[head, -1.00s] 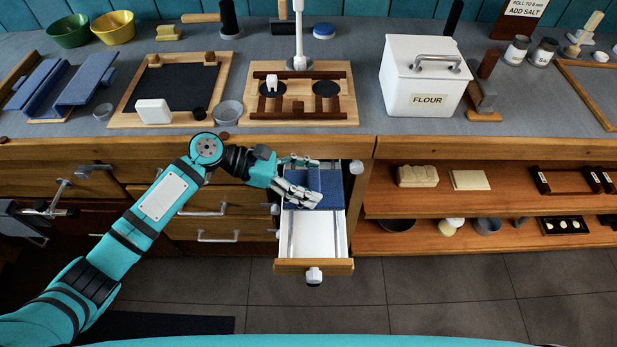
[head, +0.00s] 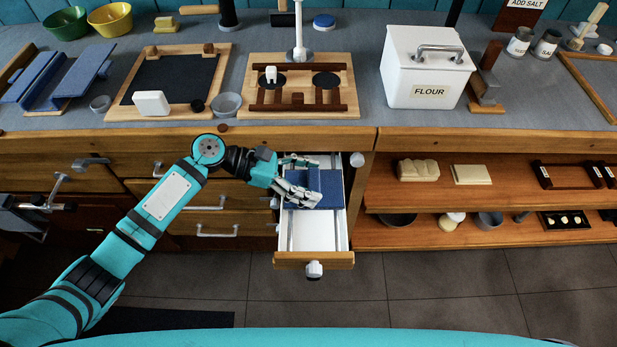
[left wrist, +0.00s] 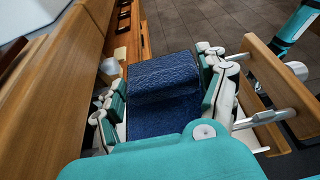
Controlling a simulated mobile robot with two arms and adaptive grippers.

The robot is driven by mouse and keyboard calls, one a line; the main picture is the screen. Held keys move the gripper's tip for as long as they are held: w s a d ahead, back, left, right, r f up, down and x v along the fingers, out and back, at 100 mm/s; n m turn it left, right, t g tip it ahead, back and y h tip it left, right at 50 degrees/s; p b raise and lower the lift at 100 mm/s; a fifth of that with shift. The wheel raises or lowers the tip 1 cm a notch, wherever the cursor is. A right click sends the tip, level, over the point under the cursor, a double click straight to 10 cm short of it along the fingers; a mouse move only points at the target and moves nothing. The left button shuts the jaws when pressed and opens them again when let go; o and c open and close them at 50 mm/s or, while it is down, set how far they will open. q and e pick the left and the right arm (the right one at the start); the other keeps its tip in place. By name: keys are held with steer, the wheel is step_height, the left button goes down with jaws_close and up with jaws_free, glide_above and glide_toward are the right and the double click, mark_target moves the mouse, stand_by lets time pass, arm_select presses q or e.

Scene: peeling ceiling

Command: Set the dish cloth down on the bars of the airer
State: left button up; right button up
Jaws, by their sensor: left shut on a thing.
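The dish cloth (head: 331,187) is a dark blue folded piece, lying at the back part of an open white pull-out drawer (head: 312,234) under the counter. My left gripper (head: 307,180) is shut on the cloth, its pale fingers at the left part of it. In the left wrist view the cloth (left wrist: 165,78) lies between the fingers, with a raised fold across it. Pale bars or rails run along the pull-out; I cannot tell for sure whether it is the airer. How far the cloth rests on anything below is hidden. My right gripper is not in view.
The pull-out's wooden front (head: 290,259) with a white knob sticks out over the tiled floor. A counter (head: 370,110) above bears a white flour bin (head: 428,70) and wooden boards. Open shelves (head: 470,200) with small goods lie to the right.

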arm_select(q)
steer(key=shift+f, duration=0.25)
steer(key=o, duration=1.4)
steer(key=shift+a, duration=0.15)
steer(key=shift+a+r, duration=0.1)
steer(key=shift+a, duration=0.2)
steer(key=v, duration=1.1)
steer(key=shift+w+r, duration=0.1)
